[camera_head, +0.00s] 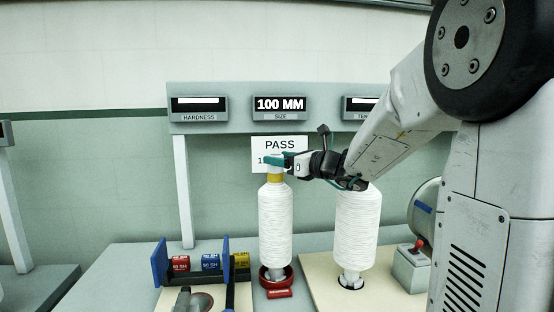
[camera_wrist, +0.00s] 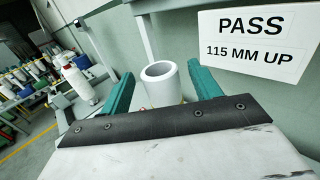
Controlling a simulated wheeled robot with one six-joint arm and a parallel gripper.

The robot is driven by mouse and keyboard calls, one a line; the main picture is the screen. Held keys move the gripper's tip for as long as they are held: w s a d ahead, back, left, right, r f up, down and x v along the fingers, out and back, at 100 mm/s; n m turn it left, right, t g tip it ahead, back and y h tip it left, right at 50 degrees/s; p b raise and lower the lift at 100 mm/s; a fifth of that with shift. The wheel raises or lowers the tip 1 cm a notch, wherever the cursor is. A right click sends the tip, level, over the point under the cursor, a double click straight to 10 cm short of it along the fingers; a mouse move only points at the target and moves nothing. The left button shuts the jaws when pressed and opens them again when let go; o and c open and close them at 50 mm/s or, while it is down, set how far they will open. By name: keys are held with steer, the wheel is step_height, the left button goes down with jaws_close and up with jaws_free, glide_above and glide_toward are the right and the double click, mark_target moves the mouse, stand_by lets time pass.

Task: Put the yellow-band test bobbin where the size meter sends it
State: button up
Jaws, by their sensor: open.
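The yellow-band bobbin (camera_head: 275,222) stands upright, wound with white yarn, its foot in a red round holder (camera_head: 275,282). Its yellow band (camera_head: 275,178) shows just under its top. My gripper (camera_head: 274,161) is at the top of this bobbin, and its teal fingers are open. In the wrist view, the white hollow tube top (camera_wrist: 162,82) sits between the two apart fingers (camera_wrist: 162,95). The size meter (camera_head: 280,107) reads 100 MM. A sign (camera_wrist: 260,40) behind reads PASS, 115 MM UP; my gripper partly covers it in the head view.
A second white bobbin (camera_head: 357,235) stands on a tan board to the right. A blue-ended rack (camera_head: 160,262) with red, blue and yellow blocks is at left. A red tag (camera_head: 279,294) lies before the holder. The hardness meter (camera_head: 199,107) shows no number.

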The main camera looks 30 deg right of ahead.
steer(key=v, duration=1)
steer(key=s+a+f+n+g, duration=0.3)
steer(key=s+a+n+g, duration=0.15)
steer(key=a+n, duration=0.2)
steer(key=s+a+f+n+g+y, duration=0.1)
steer(key=s+a+f+n+g, duration=0.25)
steer(key=s+a+n, duration=0.35)
steer(key=s+a+f+n+g, duration=0.3)
steer(key=a+n+g, duration=0.15)
steer(key=a, duration=0.45)
steer(key=s+d+f+n+g+h, duration=0.1)
steer(key=s+d+f+n+h, duration=0.1)
steer(key=s+n, duration=0.4)
steer(key=s+d+f+n+g+h, duration=0.1)
steer(key=s+d+f+n+h, duration=0.2)
steer(key=s+f+n+h, duration=0.1)
steer(key=s+n+h, duration=0.1)
steer(key=s+n, duration=0.1)
steer(key=n, duration=0.1)
steer(key=shift+s+f+n+g+h, duration=0.2)
steer(key=shift+s+n+g+h, duration=0.1)
steer(key=shift+s+g+h, duration=0.1)
